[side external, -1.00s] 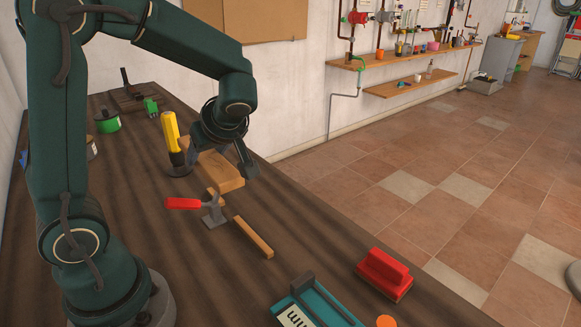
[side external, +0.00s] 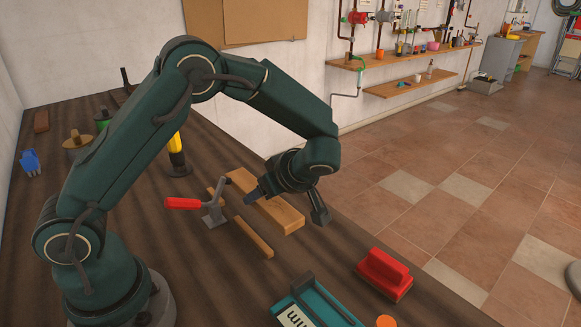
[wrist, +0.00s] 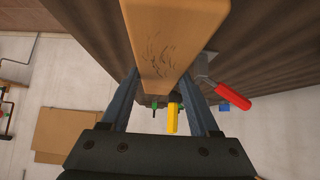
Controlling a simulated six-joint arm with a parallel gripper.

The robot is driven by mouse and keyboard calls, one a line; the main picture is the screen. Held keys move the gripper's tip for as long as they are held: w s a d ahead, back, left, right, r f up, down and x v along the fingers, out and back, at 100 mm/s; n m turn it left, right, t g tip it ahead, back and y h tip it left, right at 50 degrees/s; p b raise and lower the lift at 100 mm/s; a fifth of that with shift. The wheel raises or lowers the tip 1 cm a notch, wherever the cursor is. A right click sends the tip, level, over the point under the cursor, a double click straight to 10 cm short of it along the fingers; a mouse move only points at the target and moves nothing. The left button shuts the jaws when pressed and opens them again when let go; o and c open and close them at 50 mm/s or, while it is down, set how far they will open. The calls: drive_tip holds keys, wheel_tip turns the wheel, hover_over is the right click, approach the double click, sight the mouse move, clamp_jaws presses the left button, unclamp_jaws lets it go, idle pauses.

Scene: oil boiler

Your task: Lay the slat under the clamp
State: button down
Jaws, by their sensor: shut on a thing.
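The slat (side external: 270,203) is a flat light-brown wooden board. My gripper (side external: 284,209) is shut on it, with one finger on each side; in the wrist view the slat (wrist: 172,40) lies between the fingers (wrist: 160,75). The clamp (side external: 213,214), with a grey metal body and a red handle pointing left, stands on the bench left of the slat. Its red handle also shows in the wrist view (wrist: 233,96). The slat's far end is near the clamp's upright arm. I cannot tell whether the slat touches the bench.
A yellow-handled tool (side external: 176,150) stands behind. A red block-shaped object (side external: 384,273) and a teal tray (side external: 302,306) are at the front right.

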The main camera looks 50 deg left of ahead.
sight(264, 224)
drive_tip(key=shift+f, duration=1.9)
drive_tip(key=shift+f, duration=0.15)
drive_tip(key=shift+f, duration=0.35)
drive_tip(key=shift+f, duration=0.1)
drive_tip(key=shift+c, duration=1)
unclamp_jaws()
drive_tip(key=shift+o, duration=0.4)
drive_tip(key=shift+s, duration=0.15)
